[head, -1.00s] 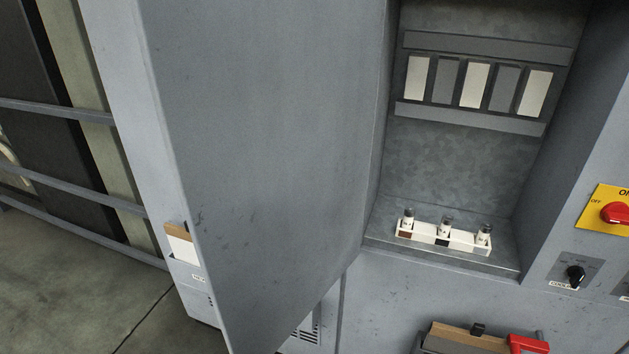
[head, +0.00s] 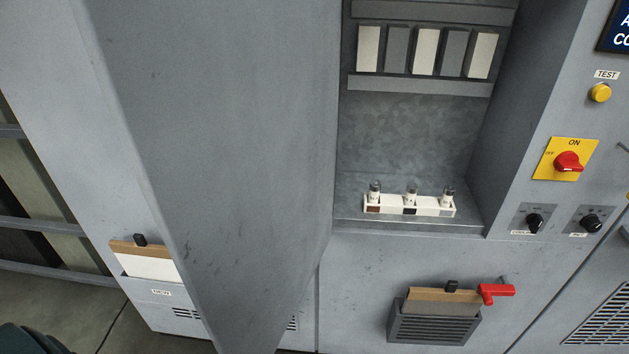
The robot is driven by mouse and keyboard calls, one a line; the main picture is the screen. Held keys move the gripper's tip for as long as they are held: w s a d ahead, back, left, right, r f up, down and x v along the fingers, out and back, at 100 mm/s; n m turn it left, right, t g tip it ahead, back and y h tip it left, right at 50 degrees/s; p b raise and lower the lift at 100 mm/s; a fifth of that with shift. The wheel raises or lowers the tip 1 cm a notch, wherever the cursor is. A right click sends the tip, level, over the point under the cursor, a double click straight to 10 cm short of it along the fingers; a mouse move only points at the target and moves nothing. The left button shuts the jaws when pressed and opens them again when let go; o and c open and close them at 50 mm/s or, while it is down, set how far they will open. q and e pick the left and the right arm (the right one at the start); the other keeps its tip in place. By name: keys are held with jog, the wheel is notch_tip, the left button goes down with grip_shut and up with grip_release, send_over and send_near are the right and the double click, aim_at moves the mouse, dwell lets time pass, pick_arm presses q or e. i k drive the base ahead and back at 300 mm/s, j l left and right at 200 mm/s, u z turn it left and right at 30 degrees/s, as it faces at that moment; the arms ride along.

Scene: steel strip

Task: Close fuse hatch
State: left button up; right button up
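The fuse hatch (head: 225,150) is a large grey door in the head view. It stands wide open, swung out toward me on the left side of the fuse compartment (head: 405,135). Inside, a row of several white and grey modules (head: 425,52) sits between two grey rails. A white fuse holder (head: 432,209) with three upright fuses stands on the compartment floor. Neither gripper shows. A dark rounded shape at the lower left corner is too little in view to identify.
Right of the opening are a red rotary switch on a yellow plate (head: 552,171), a yellow test button (head: 600,93) and two black knobs (head: 535,220). Below, a clipboard holder (head: 433,325) and a red handle (head: 495,293) stick out. Another clipboard (head: 148,267) hangs at left.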

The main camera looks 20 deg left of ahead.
aim_at(223, 113)
jog(key=j+z, duration=0.15)
jog(key=j, duration=0.4)
jog(key=k+j+z, duration=0.1)
jog(key=j, duration=0.4)
jog(key=k+j+z, duration=0.15)
jog(key=j, duration=0.4)
